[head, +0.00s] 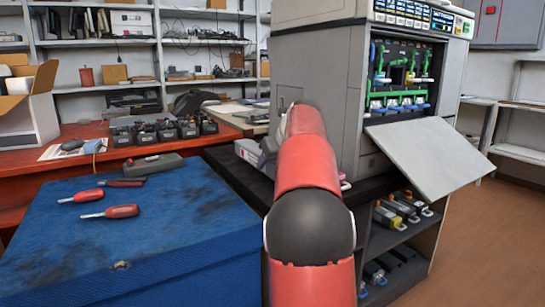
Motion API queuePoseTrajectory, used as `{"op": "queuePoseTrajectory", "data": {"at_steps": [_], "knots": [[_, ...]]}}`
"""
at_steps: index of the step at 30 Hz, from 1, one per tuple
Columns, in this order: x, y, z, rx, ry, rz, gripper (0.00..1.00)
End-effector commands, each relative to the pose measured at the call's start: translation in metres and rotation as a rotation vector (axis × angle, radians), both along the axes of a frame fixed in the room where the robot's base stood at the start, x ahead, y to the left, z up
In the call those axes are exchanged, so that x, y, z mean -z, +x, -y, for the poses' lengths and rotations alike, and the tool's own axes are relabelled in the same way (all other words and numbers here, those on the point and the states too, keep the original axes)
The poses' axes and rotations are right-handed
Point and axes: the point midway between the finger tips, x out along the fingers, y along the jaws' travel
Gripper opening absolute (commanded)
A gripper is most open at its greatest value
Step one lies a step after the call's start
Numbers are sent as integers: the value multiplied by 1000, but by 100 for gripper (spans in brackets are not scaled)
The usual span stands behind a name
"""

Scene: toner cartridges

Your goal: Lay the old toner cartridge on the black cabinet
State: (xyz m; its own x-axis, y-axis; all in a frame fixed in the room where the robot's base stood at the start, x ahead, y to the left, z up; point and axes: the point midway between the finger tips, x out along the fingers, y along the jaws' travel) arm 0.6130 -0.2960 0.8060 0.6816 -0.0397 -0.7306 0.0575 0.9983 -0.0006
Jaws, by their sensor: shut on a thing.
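The black cabinet (236,178) stands between the blue bench and the printer, its dark top partly bare. The old toner cartridge (246,151), pale with a pinkish mark, shows left of my red arm, at the back of the cabinet top. A pale and pink end shows right of the arm and looks like the same cartridge; its middle is hidden. My gripper (268,149) is mostly hidden behind my arm, with only a grey part showing, and is shut on the cartridge. I cannot tell whether the cartridge touches the top.
The grey printer (312,100) stands at the cabinet's back with its flap (428,155) open to the right. Several cartridges (400,208) lie on the cabinet's lower shelves. The blue bench (140,230) holds screwdrivers (112,212) and a grey tool (152,164). Dark containers (165,132) line the red table.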

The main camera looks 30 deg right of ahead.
Motion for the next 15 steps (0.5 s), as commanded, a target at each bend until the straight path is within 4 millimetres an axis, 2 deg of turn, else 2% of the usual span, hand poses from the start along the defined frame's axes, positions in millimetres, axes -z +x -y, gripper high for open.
{"op": "queuePoseTrajectory", "data": {"at_steps": [1, 6, 15], "knots": [[10, 0, 0, 1, 1, 2, 0], [32, 0, 0, 0, 0, 2, 0], [53, 0, 0, 1, 0, 4, 0]]}}
